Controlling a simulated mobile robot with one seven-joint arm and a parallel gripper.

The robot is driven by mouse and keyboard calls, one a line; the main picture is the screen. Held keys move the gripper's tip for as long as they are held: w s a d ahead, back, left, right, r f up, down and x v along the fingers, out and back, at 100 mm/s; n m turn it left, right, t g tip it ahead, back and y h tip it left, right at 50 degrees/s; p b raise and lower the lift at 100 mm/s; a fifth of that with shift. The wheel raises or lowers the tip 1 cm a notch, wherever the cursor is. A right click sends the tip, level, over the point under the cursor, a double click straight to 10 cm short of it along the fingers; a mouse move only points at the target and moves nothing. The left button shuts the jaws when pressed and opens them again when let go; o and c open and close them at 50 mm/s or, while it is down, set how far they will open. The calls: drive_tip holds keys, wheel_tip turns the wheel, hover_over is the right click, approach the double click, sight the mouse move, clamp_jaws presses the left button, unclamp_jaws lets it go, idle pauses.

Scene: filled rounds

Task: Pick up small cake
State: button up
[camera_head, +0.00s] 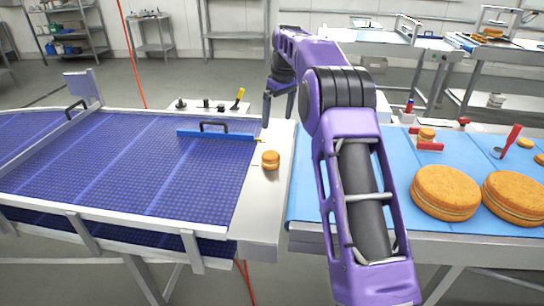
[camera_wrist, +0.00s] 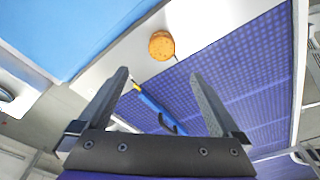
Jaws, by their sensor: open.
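A small cake (camera_head: 270,160), round and golden brown with a filling line around its side, sits upright on the pale metal ledge (camera_head: 262,205) between the blue conveyor and the blue table. In the wrist view the small cake (camera_wrist: 161,46) lies beyond the fingertips, a little right of the line midway between them. My gripper (camera_wrist: 158,75) is open and empty, with its two dark fingers spread apart. In the head view my gripper (camera_head: 279,106) is above the far part of the ledge, behind the cake and apart from it; my purple arm partly hides the blue table.
A blue bar with a black handle (camera_head: 217,134) lies across the conveyor (camera_head: 130,160), left of the gripper. Two large cakes (camera_head: 445,192) and another small cake on a red holder (camera_head: 427,135) are on the blue table (camera_head: 305,200). The ledge around the cake is clear.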

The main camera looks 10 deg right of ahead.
approach(271, 154)
drive_tip(key=f, duration=0.5)
drive_tip(key=shift+w+a+f+b, duration=0.15)
drive_tip(key=shift+w+f+b, duration=0.1)
drive_tip(key=shift+b, duration=0.05)
drive_tip(key=shift+w+a+f, duration=0.1)
drive_tip(key=shift+w+f, duration=0.05)
drive_tip(key=shift+f, duration=0.8)
drive_tip(key=shift+w+a+f, duration=0.1)
drive_tip(key=shift+w+f, duration=0.05)
drive_tip(key=shift+f, duration=0.8)
drive_tip(key=shift+w+a+f, duration=0.15)
drive_tip(key=shift+f, duration=0.8)
drive_tip(key=c, duration=0.8)
